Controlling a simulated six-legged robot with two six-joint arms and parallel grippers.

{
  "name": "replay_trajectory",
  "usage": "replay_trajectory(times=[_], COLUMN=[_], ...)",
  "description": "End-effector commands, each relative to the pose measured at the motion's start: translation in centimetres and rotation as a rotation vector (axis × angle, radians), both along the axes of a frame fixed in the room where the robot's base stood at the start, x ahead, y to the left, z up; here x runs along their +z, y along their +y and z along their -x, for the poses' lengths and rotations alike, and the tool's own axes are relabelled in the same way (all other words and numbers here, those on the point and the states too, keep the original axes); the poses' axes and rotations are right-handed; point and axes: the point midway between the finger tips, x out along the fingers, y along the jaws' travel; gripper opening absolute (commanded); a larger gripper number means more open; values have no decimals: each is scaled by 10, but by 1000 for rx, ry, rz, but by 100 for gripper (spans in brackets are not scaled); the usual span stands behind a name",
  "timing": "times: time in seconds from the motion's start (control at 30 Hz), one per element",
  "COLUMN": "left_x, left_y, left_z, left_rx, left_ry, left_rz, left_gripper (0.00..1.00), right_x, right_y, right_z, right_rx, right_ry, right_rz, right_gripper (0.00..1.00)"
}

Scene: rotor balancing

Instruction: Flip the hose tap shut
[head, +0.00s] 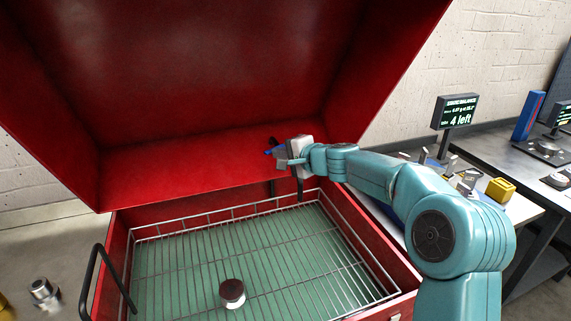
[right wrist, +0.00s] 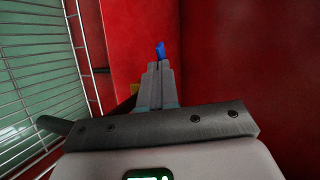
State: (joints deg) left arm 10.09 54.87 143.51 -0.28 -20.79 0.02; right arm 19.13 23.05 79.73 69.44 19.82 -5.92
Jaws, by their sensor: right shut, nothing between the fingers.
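The hose tap shows mainly as a small blue lever (head: 269,153) inside the red cabinet, near its back right corner. In the right wrist view the blue lever (right wrist: 160,49) stands just beyond my fingertips. A bit of yellow shows left of the fingers there, and the rest of the tap is hidden. My right gripper (head: 279,157) reaches in from the right, and in the right wrist view its fingers (right wrist: 160,68) are together with nothing between them. I cannot tell whether the fingertips touch the lever. My left gripper is out of view.
The red cabinet's lid (head: 200,70) is raised. A wire basket (head: 165,232) fills the lower part, with a small round part (head: 232,293) in it. A bench on the right holds a display (head: 455,112) reading "4 left" and a yellow box (head: 500,190).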

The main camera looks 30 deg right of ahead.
Motion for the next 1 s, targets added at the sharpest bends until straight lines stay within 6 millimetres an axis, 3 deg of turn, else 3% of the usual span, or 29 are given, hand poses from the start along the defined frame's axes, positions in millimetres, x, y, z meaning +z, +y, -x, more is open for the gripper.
replay_trajectory(times=[0.03,0.13,1.0], left_x=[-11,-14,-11], left_y=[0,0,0], left_z=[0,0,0], left_rx=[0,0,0], left_ry=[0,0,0], left_rz=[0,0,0], left_gripper=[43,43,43], right_x=[-5,-2,1], right_y=[4,8,15], right_z=[-2,-5,-20], right_rx=[-34,-98,-121], right_ry=[-2,-2,-2], right_rz=[0,0,0], right_gripper=[0,0,0])
